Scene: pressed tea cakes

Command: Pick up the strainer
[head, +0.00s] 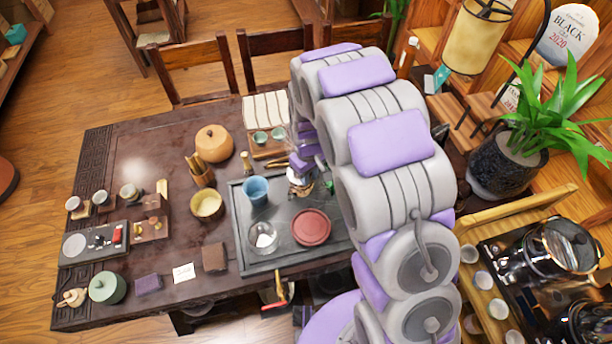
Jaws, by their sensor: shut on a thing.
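My gripper (303,168), with purple fingers, is at the end of my arm, low over the back right part of the dark tea tray (236,223). It is shut on a small round white and brown thing (300,184), which looks like the strainer. My arm and fingers hide part of it, and I cannot tell whether it still touches the tray.
A yellow bowl (207,205) and orange pot (214,144) stand left on the table (130,290). A potted plant (508,160) stands right of my arm.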

